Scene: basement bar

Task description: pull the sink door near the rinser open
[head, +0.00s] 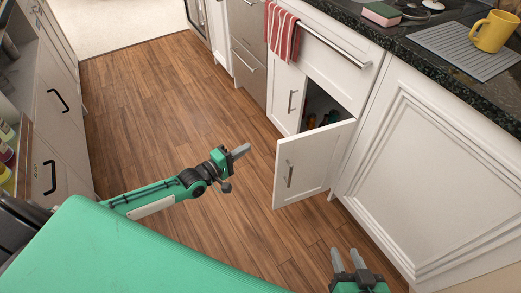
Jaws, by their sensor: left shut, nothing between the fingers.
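The right-hand white cabinet door (312,163) under the counter stands swung out from its frame, with its bar handle (290,174) facing me. Behind it the dark cabinet inside (318,103) shows, with small coloured items partly hidden. The left-hand cabinet door (286,97) is closed. I cannot make out a rinser. My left gripper (241,151) is shut and empty, above the floor to the left of the open door and apart from it. My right gripper (347,260) is open and empty at the bottom, below and to the right of the open door, apart from it.
A red striped towel (283,32) hangs on a rail above the doors. The dark counter (400,45) holds a yellow mug (491,32), a grey mat (462,48) and a sponge (381,13). Drawers (62,125) stand on the left. The wooden floor (150,95) between is clear.

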